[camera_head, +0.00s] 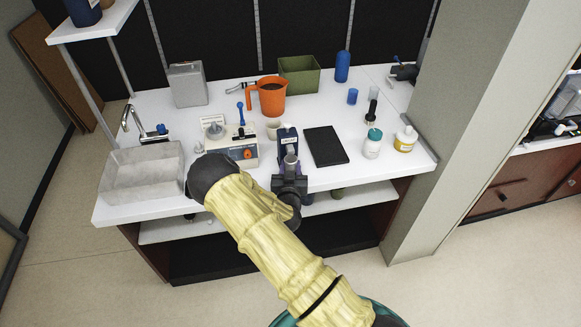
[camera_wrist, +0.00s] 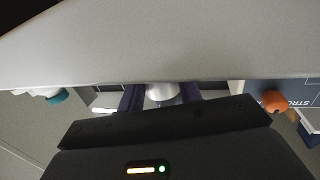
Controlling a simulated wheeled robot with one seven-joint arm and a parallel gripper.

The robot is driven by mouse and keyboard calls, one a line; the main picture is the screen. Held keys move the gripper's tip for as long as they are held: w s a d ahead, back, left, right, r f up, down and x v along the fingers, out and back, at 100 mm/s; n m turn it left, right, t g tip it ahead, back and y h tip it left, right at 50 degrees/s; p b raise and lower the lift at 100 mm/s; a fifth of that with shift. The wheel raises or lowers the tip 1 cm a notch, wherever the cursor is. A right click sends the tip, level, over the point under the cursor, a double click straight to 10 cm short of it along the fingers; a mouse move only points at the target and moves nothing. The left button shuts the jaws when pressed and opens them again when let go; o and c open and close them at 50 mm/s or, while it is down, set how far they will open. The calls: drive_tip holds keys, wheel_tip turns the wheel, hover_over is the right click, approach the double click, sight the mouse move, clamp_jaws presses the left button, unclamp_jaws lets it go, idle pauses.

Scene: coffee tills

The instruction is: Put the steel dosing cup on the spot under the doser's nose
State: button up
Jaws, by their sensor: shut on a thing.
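My gripper (camera_head: 290,172) is at the front edge of the white counter, with its fingers pointing toward the back. It is shut on the steel dosing cup (camera_head: 291,160), which shows as a small silver shape between the dark fingers. In the wrist view the cup (camera_wrist: 160,92) is partly visible between the two dark blue fingers. I cannot tell whether the cup touches the counter.
A cream machine with an orange knob (camera_head: 240,155) stands left of the gripper. An orange jug (camera_head: 271,98) and small cup (camera_head: 273,129) stand behind.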

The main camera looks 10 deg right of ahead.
drive_tip(key=shift+f, duration=0.2)
drive_tip(key=o, duration=1)
drive_tip(key=shift+c, duration=0.2)
drive_tip(key=shift+r, duration=0.1)
drive_tip(key=shift+r, duration=0.1)
drive_tip(key=b+v, duration=0.1)
drive_tip(key=v, duration=1.1)
drive_tip(key=shift+b, duration=0.3)
